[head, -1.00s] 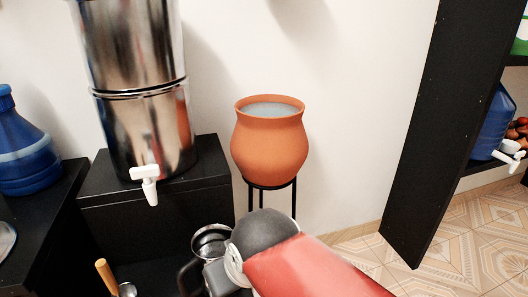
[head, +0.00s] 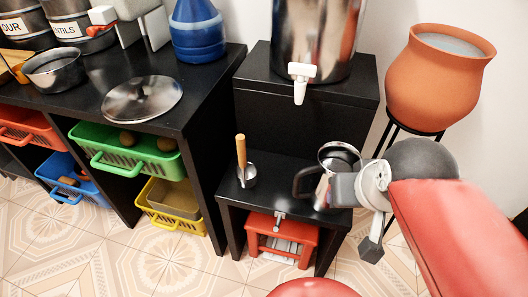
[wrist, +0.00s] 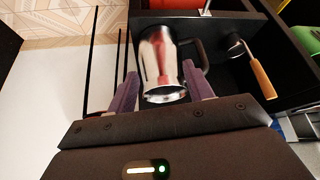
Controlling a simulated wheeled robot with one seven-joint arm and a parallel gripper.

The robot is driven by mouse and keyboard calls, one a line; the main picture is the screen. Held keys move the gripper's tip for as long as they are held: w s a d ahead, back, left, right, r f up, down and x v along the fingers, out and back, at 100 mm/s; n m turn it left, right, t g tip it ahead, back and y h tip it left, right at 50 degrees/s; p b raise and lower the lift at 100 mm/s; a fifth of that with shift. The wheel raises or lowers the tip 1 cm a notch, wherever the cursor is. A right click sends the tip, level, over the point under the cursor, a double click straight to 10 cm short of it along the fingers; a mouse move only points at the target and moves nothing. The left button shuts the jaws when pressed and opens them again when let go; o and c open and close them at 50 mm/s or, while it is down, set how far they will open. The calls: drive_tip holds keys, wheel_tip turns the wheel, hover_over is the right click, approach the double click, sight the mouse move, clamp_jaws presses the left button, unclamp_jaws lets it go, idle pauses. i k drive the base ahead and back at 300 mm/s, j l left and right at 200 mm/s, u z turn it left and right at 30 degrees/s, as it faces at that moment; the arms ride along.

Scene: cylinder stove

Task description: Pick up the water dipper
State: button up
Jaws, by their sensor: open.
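The water dipper, taken to be the small metal cup with a long wooden handle (head: 241,155), is on the low black stand, its handle pointing up. In the wrist view the dipper (wrist: 262,80) lies to the right, outside my fingers. A shiny metal jug (head: 326,185) with a black handle is right of it on the stand. My gripper (wrist: 159,70) is open and empty. In the wrist view the jug (wrist: 160,60) shows between the two purple fingers; I cannot tell how far beyond them it is. In the head view my wrist partly covers the jug, and the fingers are not clear.
A steel water dispenser (head: 315,35) with a white tap stands on the higher black block behind. A clay pot (head: 435,85) stands on a thin black stand at right. A black shelf (head: 205,110) with baskets is at left.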

sight(245, 159)
drive_tip(key=k+j+z, duration=0.6)
drive_tip(key=k+z, duration=0.35)
drive_tip(key=i+j, duration=0.05)
drive_tip(key=i, duration=0.05)
